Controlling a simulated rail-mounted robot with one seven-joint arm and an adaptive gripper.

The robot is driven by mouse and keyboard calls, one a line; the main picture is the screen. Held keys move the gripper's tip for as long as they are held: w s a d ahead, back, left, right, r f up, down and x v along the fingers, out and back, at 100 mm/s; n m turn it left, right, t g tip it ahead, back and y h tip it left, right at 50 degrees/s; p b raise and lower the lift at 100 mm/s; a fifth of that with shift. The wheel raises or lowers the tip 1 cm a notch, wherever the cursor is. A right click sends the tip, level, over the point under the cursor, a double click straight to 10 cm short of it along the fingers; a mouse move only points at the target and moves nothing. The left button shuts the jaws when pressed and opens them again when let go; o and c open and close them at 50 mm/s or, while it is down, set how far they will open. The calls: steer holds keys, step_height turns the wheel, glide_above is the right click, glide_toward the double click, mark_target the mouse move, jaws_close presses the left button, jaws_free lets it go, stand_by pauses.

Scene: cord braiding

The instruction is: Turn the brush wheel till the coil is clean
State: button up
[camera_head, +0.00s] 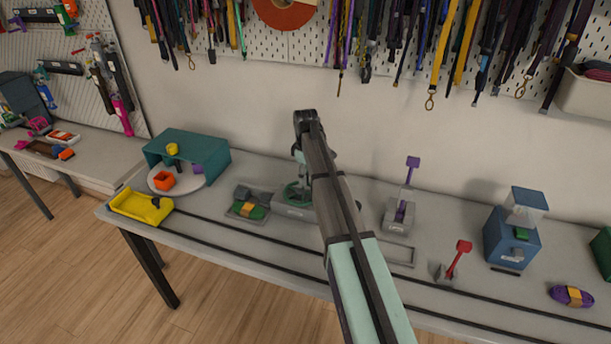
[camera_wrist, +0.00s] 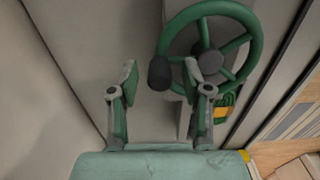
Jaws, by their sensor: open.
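The green brush wheel (camera_wrist: 255,40) has several spokes, a dark hub and a dark handle knob (camera_wrist: 160,73) on its rim at the left. In the head view the wheel (camera_head: 291,194) sits on a grey base, partly hidden by my arm. My gripper (camera_wrist: 160,70) is open over the wheel's left side. In the wrist view the knob shows between the fingertips, and the right finger overlaps the rim; I cannot tell whether they touch. A green coil with a yellow-orange band (camera_wrist: 229,100) lies beside the wheel, partly covered by it; it also shows in the head view (camera_head: 247,210).
The grey bench (camera_head: 240,248) has dark rails along its front. Left are a yellow holder (camera_head: 141,207) and a teal shelter (camera_head: 188,153) over a round plate. Right are a purple lever (camera_head: 412,170), a red lever (camera_head: 461,252) and a blue machine (camera_head: 511,240). Cords hang behind.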

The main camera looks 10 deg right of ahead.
steer(key=shift+r, duration=0.15)
step_height(320, 180, up, 12)
stand_by(0.5)
